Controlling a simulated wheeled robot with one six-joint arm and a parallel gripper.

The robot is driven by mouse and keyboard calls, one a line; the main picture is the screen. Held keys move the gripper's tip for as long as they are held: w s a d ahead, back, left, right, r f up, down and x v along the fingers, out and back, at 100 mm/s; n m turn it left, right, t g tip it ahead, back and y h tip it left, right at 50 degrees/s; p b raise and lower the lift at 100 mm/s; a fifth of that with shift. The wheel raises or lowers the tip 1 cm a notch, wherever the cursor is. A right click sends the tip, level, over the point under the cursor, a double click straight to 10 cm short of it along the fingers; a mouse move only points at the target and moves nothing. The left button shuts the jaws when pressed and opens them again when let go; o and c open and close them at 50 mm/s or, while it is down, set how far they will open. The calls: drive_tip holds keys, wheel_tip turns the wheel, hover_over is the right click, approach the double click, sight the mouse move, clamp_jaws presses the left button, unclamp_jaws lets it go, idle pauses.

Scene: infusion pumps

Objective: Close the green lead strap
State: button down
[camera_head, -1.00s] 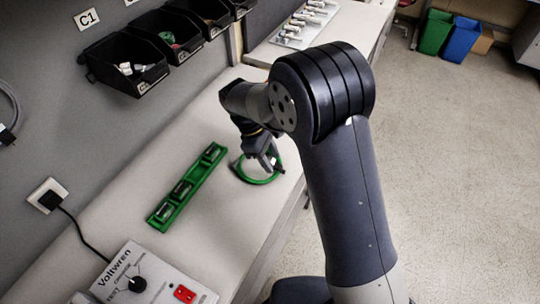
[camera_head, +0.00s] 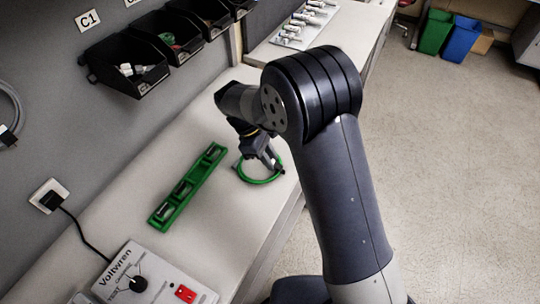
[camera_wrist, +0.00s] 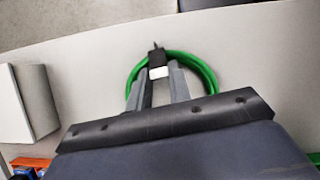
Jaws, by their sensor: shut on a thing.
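The green lead (camera_head: 259,182) lies coiled in a ring on the white bench, to the right of the green rack. In the wrist view the green lead (camera_wrist: 203,68) curves out on both sides of my fingers. A black strap (camera_wrist: 157,56) with a white part (camera_wrist: 159,72) sits at the top of the coil, between my fingertips. My gripper (camera_wrist: 158,82) is shut on the strap, and it also shows over the coil in the head view (camera_head: 272,162). I cannot tell whether the strap is fastened.
A green rack (camera_head: 187,188) with dark slots lies left of the coil. A white Voltwren box (camera_head: 150,280) with a knob and red switch stands at the near end. Black bins (camera_head: 128,68) hang on the wall. The bench's right edge is close to the coil.

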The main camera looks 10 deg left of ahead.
drive_tip(key=h, duration=0.1)
drive_tip(key=a+f+h+p, duration=0.1)
drive_tip(key=shift+w+g+h, duration=0.1)
drive_tip(key=shift+g+h, duration=0.2)
drive_tip(key=shift+a+f+h+b, duration=0.15)
drive_tip(key=shift+f+h, duration=0.2)
drive_tip(key=shift+h, duration=0.4)
drive_tip(key=shift+a+f+h+b, duration=0.15)
drive_tip(key=shift+f+h, duration=0.2)
drive_tip(key=shift+h, duration=0.4)
drive_tip(key=shift+d+g, duration=0.1)
drive_tip(key=shift+g, duration=0.2)
drive_tip(key=c, duration=1.3)
unclamp_jaws()
drive_tip(key=shift+w, duration=0.1)
